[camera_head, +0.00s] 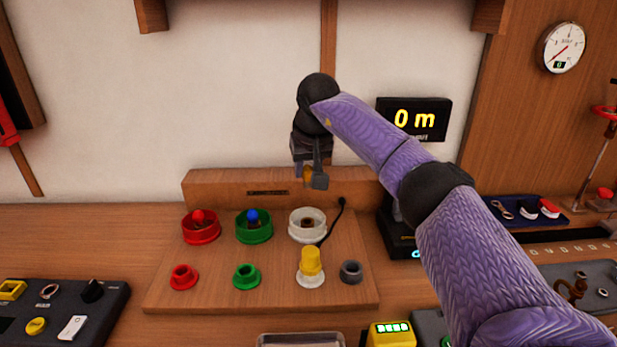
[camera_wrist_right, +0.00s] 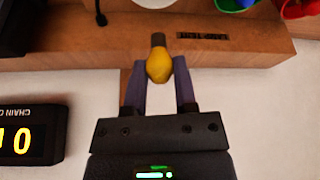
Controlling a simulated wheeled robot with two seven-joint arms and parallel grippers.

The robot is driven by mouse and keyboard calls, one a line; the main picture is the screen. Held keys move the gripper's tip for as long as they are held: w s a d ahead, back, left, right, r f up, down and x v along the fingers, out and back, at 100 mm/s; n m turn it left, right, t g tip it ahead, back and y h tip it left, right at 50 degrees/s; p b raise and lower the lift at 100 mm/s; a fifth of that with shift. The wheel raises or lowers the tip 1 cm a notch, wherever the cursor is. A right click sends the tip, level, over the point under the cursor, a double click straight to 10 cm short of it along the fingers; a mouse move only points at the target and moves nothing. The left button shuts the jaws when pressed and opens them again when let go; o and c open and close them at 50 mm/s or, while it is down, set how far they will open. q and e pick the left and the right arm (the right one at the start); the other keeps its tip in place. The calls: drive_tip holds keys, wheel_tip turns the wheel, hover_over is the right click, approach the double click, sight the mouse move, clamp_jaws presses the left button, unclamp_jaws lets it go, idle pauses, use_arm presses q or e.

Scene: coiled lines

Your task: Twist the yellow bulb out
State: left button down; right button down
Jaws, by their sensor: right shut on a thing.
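My right gripper (camera_head: 312,178) is shut on the yellow bulb (camera_wrist_right: 159,66). In the right wrist view the bulb sits between the two fingers of the gripper (camera_wrist_right: 160,88), and its dark base points away from the gripper. In the head view only a small part of the bulb (camera_head: 307,174) shows beside a finger. The bulb is held above the white socket (camera_head: 307,224), apart from it; the socket shows a dark, brownish inside with no bulb. The white socket's edge also shows at the top of the right wrist view (camera_wrist_right: 157,3). My left gripper is not in view.
The wooden board (camera_head: 215,283) also carries a red socket (camera_head: 201,229) with a red bulb and a green socket (camera_head: 254,229) with a blue bulb. Small red, green, yellow-and-white and grey pieces stand in front. A lit display (camera_head: 414,119) reads 0 m.

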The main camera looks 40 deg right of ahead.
drive_tip(key=shift+f, duration=0.1)
drive_tip(key=shift+n+t+p, duration=0.3)
drive_tip(key=shift+n+p, duration=0.5)
drive_tip(key=shift+p, duration=0.25)
drive_tip(key=shift+n+y+p, duration=0.5)
drive_tip(key=shift+n, duration=0.1)
drive_tip(key=shift+p, duration=0.65)
